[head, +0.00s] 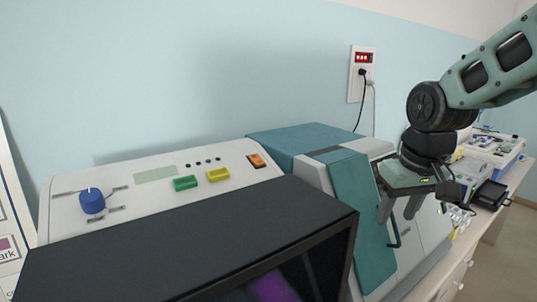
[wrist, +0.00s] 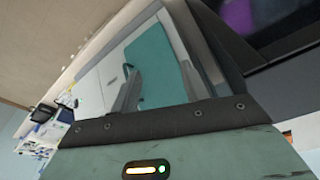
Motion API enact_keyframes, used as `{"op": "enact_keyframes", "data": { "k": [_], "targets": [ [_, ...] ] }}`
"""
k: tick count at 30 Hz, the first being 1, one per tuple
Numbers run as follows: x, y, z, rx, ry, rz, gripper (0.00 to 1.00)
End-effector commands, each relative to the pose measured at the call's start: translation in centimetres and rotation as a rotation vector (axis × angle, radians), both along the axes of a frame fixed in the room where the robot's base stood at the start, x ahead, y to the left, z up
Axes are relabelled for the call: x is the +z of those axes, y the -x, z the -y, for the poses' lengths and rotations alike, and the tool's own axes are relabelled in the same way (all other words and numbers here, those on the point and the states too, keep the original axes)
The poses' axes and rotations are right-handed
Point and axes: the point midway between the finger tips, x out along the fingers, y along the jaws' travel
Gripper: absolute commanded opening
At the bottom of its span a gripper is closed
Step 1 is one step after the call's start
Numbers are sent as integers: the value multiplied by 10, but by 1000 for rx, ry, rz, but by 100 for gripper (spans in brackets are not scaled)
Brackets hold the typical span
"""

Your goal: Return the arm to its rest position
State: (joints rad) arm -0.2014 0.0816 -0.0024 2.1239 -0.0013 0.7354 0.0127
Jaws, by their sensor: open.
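My gripper (head: 400,208) hangs at the right of the head view, fingers pointing down, in front of the teal door (head: 361,222) of the slide-staining machine (head: 310,143). Its two fingers are apart with nothing seen between them. The door's dark handle (head: 395,235) is close beside the fingers in the picture; I cannot tell whether they touch. In the wrist view, the teal door (wrist: 160,65) lies beyond a grey finger (wrist: 127,95).
A control panel with a blue knob (head: 92,201), a green button (head: 185,183) and a yellow button (head: 218,174) is at the left. A wall socket (head: 362,75) is behind. Lab equipment (head: 490,150) crowds the far right bench.

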Motion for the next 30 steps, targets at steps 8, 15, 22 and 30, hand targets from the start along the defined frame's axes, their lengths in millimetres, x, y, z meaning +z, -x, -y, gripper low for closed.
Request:
{"op": "enact_keyframes", "data": {
  "k": [8,15,22,30],
  "targets": [
    [-53,49,51,-109,-2,16,45],
    [-81,87,76,-177,-1,26,45],
    [-106,106,39,-69,-10,-1,45],
    [-134,144,-31,159,-8,-68,45]
  ]
}}
